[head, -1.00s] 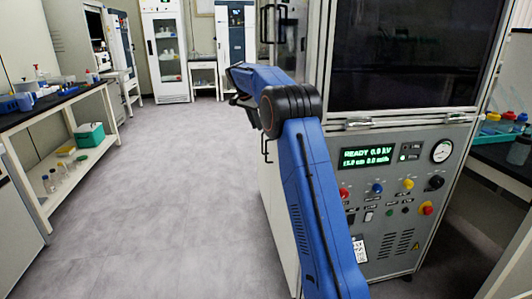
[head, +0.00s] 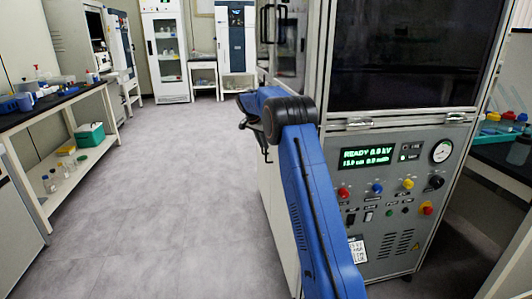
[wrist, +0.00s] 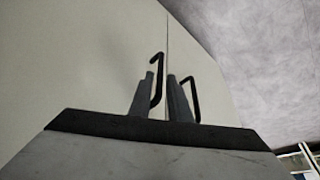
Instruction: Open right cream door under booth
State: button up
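The cream doors under the booth fill much of the wrist view, with a seam between the left door (wrist: 80,75) and the right door (wrist: 205,80). A black bar handle (wrist: 157,75) stands left of the seam, and a second black handle (wrist: 191,92) stands right of it. My gripper (wrist: 161,78) is open, its two grey fingers pointing toward the doors. The left handle shows between the fingers, close to the left one; the right handle is outside the right finger. I cannot tell whether either touches. In the head view my gripper (head: 250,118) is partly hidden by my arm.
The booth's control panel (head: 390,190) with its lit display is right of my arm, below a dark window (head: 405,55). A bench with a lower shelf (head: 75,170) stands on the left. The grey floor (head: 180,190) between is clear.

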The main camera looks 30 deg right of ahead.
send_over(266, 160)
jog(key=shift+w+d+f, duration=0.1)
jog(key=shift+w+f, duration=0.05)
jog(key=shift+f, duration=1.15)
jog(key=shift+w+d+f, duration=0.1)
jog(key=shift+f, duration=1.15)
grip_shut()
